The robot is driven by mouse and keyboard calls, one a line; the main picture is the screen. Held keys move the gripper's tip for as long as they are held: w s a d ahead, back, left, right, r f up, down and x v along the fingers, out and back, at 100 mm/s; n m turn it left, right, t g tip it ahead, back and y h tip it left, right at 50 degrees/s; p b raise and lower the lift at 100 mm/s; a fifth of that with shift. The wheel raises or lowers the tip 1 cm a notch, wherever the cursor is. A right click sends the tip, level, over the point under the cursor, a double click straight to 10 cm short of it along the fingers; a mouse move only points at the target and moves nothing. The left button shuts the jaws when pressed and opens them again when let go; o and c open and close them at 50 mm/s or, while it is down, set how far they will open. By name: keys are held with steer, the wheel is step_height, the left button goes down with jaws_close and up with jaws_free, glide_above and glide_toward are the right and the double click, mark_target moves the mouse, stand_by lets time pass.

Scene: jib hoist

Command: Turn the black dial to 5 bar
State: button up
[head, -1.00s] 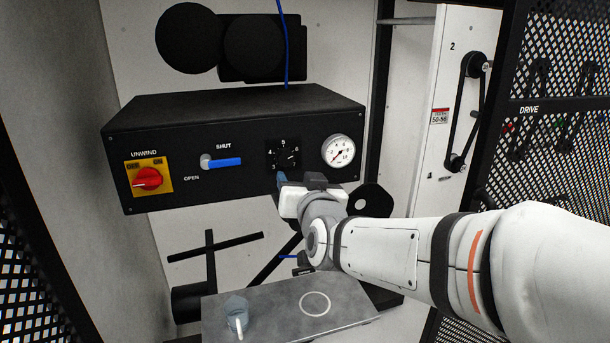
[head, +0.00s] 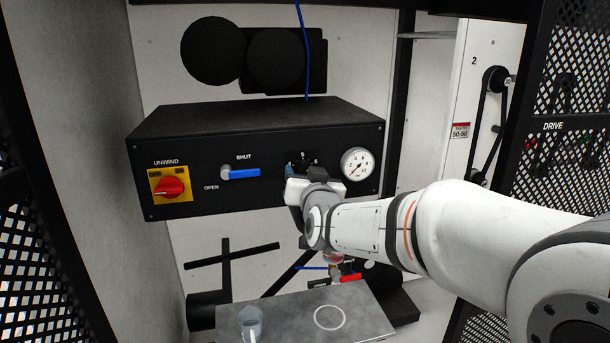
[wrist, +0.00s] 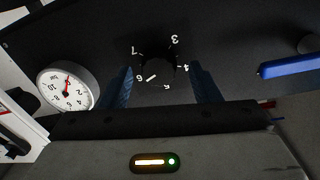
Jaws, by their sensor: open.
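The black dial (wrist: 157,68) shows in the wrist view, upside down, in a ring of numbers 3 to 7. Its white mark points between 5 and 6, nearer 6. My gripper (wrist: 162,72) is open, with one blue finger on each side of the dial; I cannot tell whether they touch it. In the head view my gripper (head: 300,172) is in front of the dial and hides most of it. The white pressure gauge (head: 357,163) is right of the dial and also shows in the wrist view (wrist: 67,87); its reading is too small to tell.
The black control box (head: 220,192) also carries a red switch (head: 169,187) on a yellow plate and a blue lever (head: 242,173) at left. Below are a grey plate (head: 290,325) and a red-handled valve (head: 348,277). Mesh panels stand at both sides.

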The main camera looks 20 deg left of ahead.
steer(key=shift+c, duration=0.5)
steer(key=c, duration=0.9)
steer(key=shift+r, duration=0.1)
